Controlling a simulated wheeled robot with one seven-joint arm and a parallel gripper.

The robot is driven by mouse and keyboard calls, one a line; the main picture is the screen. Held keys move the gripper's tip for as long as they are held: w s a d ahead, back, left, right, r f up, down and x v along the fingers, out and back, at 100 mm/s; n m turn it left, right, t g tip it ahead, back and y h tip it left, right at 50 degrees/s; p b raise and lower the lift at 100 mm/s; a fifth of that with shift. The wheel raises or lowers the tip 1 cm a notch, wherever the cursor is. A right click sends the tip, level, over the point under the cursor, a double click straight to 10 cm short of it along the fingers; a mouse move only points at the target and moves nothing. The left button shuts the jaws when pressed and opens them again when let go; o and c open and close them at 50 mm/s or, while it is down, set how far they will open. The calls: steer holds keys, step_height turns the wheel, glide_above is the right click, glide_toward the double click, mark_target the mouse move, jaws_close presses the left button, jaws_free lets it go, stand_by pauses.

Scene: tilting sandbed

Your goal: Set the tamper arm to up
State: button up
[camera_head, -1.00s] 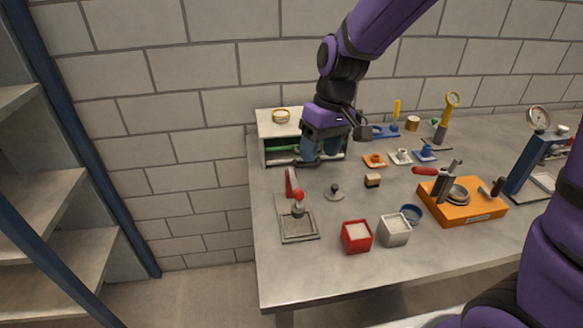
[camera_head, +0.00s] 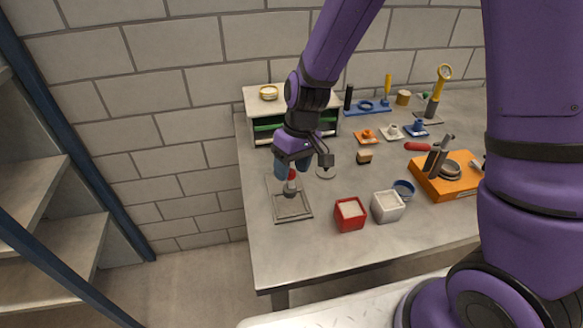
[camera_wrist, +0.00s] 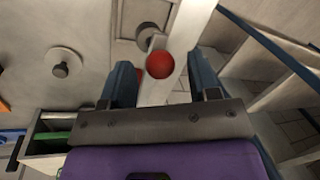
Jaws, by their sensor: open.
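The tamper stand's grey square tray (camera_head: 293,208) lies near the table's left edge. The tamper arm's red ball knob (camera_head: 292,174) shows just under my gripper (camera_head: 291,168), with a grey tamper head (camera_head: 290,188) beside it over the tray. Most of the red arm is hidden by my gripper in the head view. In the wrist view the red ball (camera_wrist: 160,65) is between the two blue fingers of my open gripper (camera_wrist: 163,78), and the round grey head (camera_wrist: 147,32) is beyond it. I cannot tell whether the fingers touch the ball.
A small shelf box (camera_head: 262,110) stands behind the tamper. A grey disc with a knob (camera_wrist: 63,68) lies close by. A red bin (camera_head: 350,214) and a white bin (camera_head: 388,206) stand to the right, with an orange machine (camera_head: 450,184) farther right. The table's front left is clear.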

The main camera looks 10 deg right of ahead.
steer(key=shift+f, duration=0.3)
jaws_close()
